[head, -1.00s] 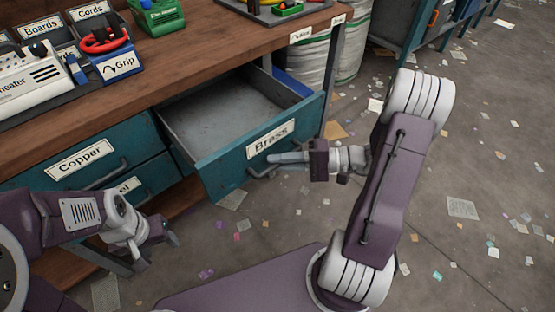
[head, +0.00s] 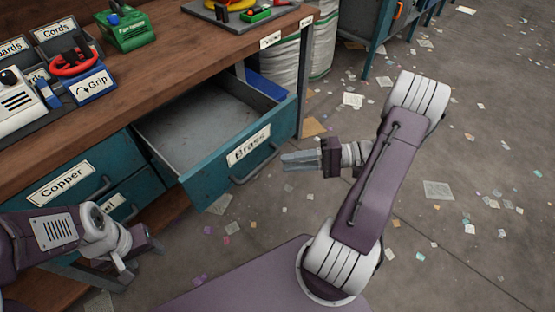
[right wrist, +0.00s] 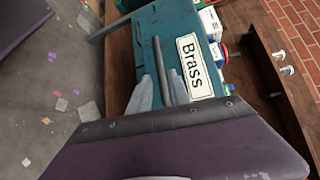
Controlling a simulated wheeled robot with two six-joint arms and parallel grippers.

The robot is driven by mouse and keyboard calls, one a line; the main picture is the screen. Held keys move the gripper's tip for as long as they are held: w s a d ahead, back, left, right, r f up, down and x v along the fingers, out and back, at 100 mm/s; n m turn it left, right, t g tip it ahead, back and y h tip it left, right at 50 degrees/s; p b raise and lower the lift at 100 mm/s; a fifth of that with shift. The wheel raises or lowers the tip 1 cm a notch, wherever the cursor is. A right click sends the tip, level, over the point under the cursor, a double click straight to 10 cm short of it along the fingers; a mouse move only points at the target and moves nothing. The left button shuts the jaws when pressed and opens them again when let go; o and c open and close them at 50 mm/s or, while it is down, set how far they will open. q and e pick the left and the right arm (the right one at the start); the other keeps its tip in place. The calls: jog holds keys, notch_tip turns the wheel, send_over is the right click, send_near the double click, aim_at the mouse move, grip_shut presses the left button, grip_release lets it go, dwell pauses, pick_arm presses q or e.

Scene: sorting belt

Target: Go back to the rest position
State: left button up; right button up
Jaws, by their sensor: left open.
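The teal drawer labelled Brass (head: 215,172) is pulled out of the bench and looks empty inside. Its grey handle (head: 256,167) is on the front. My left gripper (head: 142,262) is open and empty at the lower left, below the closed drawers.
The closed Copper drawer (head: 70,186) is left of the open one. The wooden bench top (head: 165,65) carries a red-ringed Grip holder (head: 85,82) and a green device (head: 127,30). White sacks (head: 284,52) stand behind the open drawer. The floor at right is clear apart from scraps.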

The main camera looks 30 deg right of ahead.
dwell(0.5)
jog(key=s+a+f+n+g+h, duration=0.6)
jog(key=s+g+h, duration=0.25)
jog(key=h, duration=0.35)
jog(key=w+a+r+t+h, duration=0.1)
jog(key=w+t+h, duration=0.2)
jog(key=w, duration=0.1)
notch_tip(320, 180, up, 34)
jog(key=p, duration=3.4)
jog(key=shift+f, duration=0.25)
jog(key=shift+w+a, duration=0.1)
jog(key=shift+w, duration=0.05)
